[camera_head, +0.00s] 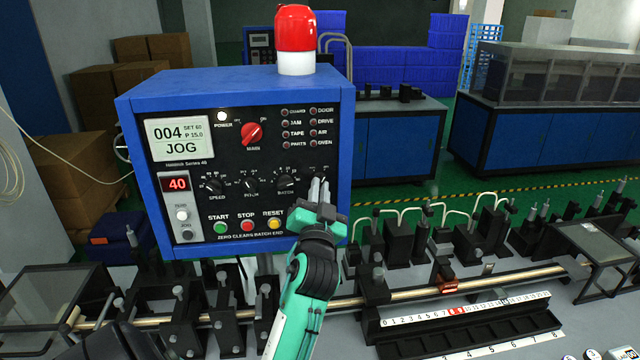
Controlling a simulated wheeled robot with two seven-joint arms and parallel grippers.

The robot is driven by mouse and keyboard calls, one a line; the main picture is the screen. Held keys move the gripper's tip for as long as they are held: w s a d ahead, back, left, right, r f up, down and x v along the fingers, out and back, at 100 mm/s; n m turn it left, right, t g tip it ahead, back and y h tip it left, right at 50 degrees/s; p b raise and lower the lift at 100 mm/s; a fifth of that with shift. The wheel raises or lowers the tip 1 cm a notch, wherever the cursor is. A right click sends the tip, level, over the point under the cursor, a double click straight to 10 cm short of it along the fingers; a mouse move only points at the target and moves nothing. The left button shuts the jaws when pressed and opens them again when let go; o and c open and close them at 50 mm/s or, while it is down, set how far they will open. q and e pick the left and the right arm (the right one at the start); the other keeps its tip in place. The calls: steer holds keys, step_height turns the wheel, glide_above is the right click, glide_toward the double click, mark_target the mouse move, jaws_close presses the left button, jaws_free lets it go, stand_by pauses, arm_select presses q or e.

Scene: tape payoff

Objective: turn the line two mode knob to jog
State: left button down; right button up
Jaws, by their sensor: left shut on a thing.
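The blue control box (236,84) faces me with its black panel. Its display (181,138) reads 004, SET 60, P 15.0 and JOG. My left gripper (319,184) is at the lower right of the panel, its fingers shut on the mode knob, just right of the BATCH knob (286,182). The fingers cover the knob and its markings, so I cannot read its pointer. My right gripper is not in view.
A red MAIN switch (252,134), SPEED and PITCH knobs, and START, STOP and RESET buttons (247,225) are on the panel. A red beacon (295,30) stands on top. A ruler (468,309), a copper-coloured rod and black fixtures fill the bench below.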

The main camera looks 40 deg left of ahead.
arm_select(q)
steer(key=shift+r+m, duration=0.15)
steer(key=shift+m, duration=0.15)
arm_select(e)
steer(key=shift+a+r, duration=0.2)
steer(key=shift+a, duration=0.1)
arm_select(q)
steer(key=c, duration=1.5)
jaws_free()
steer(key=shift+f, duration=0.2)
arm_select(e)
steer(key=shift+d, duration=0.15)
